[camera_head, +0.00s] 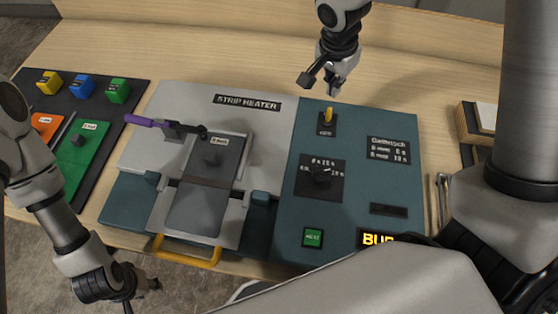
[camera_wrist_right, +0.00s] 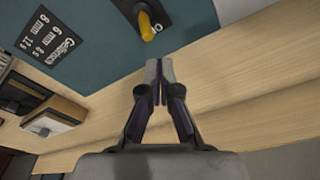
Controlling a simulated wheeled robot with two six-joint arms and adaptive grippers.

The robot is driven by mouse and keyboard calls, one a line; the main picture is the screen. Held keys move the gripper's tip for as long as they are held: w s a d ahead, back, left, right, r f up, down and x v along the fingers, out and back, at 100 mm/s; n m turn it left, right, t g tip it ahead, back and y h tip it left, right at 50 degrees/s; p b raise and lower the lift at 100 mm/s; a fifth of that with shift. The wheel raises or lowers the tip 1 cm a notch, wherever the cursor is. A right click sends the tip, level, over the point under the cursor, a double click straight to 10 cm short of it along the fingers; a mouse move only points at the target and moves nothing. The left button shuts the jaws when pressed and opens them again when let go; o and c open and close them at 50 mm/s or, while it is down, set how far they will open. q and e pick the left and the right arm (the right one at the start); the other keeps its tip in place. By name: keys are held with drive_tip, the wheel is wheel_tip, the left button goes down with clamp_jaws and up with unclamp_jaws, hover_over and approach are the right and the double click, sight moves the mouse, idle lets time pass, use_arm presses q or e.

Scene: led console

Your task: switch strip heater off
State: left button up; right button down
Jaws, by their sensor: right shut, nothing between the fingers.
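The strip heater's teal control panel (camera_head: 350,215) carries a yellow toggle switch (camera_head: 328,115) on a small black plate near its far edge. The lever leans toward the far side in the head view. The switch also shows in the right wrist view (camera_wrist_right: 147,28). My right gripper (camera_head: 332,90) is shut and empty, just beyond the switch and apart from it; its fingertips (camera_wrist_right: 158,62) meet in the right wrist view. My left gripper (camera_head: 142,290) hangs at the lower left, in front of the table edge, away from the panel; its fingers are too small and dark to judge.
The grey heater press (camera_head: 212,160) has a purple-handled lever (camera_head: 145,121). Bare wood (camera_head: 230,60) lies behind the console.

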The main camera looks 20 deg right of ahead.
sight(331, 102)
drive_tip(key=shift+s, duration=0.1)
drive_tip(key=shift+w, duration=0.2)
drive_tip(key=shift+s+f, duration=0.1)
drive_tip(key=shift+f, duration=0.1)
drive_tip(key=shift+f+b, duration=1.35)
drive_tip(key=shift+b, duration=0.3)
drive_tip(key=shift+s+a, duration=0.6)
drive_tip(key=shift+s, duration=0.25)
drive_tip(key=shift+r, duration=0.1)
